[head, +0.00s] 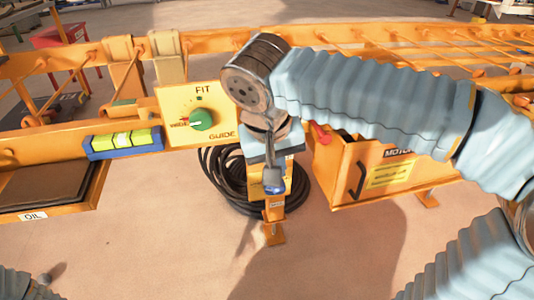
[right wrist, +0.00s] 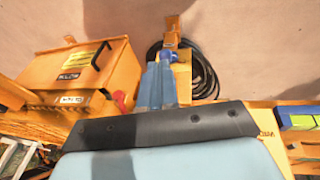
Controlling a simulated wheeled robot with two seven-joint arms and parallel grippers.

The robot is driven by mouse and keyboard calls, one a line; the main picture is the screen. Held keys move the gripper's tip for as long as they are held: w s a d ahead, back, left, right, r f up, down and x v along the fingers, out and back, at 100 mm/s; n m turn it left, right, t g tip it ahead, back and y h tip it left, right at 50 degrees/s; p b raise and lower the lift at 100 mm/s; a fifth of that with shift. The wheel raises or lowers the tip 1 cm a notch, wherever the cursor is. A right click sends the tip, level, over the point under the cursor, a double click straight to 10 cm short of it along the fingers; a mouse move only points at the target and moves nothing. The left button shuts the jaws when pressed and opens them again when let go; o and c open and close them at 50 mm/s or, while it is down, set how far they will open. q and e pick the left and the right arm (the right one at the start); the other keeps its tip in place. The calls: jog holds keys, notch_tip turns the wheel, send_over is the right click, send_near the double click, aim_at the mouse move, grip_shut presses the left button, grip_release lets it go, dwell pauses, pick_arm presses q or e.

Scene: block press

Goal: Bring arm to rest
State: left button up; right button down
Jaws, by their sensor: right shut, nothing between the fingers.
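My right arm reaches in from the right in the head view, in a pale blue ribbed sleeve. Its gripper (head: 266,158) points down in front of the orange frame. In the right wrist view its two pale blue fingers (right wrist: 158,80) lie side by side, shut and empty. A blue knob (head: 273,181) shows just past the fingertips, and also in the right wrist view (right wrist: 168,55). I cannot tell whether the fingers touch it. My left gripper is out of view; only a bit of blue sleeve shows at the bottom left.
Left of the gripper are a FIT GUIDE panel (head: 175,100) with a green dial, and a blue holder (head: 97,155) with a yellow-green block. An OIL tray (head: 88,190) is farther left. A MOTOR box (head: 335,178) stands right. A black hose (head: 222,178) lies coiled behind. Foreground floor is clear.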

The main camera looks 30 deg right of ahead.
jog(key=w+a+f+n+g+y+p, duration=0.1)
jog(key=w+a+f+p, duration=0.15)
jog(key=f, duration=0.45)
jog(key=w+a+f+n+y+p, duration=0.1)
jog(key=a+f+y, duration=0.15)
jog(key=f, duration=0.45)
jog(key=w+a+f+n+g+y+p, duration=0.1)
jog(key=w+a+f, duration=0.1)
jog(key=a+f, duration=0.35)
jog(key=s+f+p, duration=0.1)
jog(key=s+f, duration=0.2)
jog(key=f, duration=0.4)
jog(key=s+f+m+y+p, duration=0.1)
jog(key=s+f, duration=0.2)
jog(key=f, duration=0.4)
jog(key=s+d+f+y+p, duration=0.1)
jog(key=s+f+p, duration=0.1)
jog(key=f, duration=0.5)
jog(key=shift+s+f+m+t, duration=0.25)
jog(key=shift+s+m+t, duration=0.15)
jog(key=shift+s, duration=0.45)
jog(key=shift+y, duration=0.25)
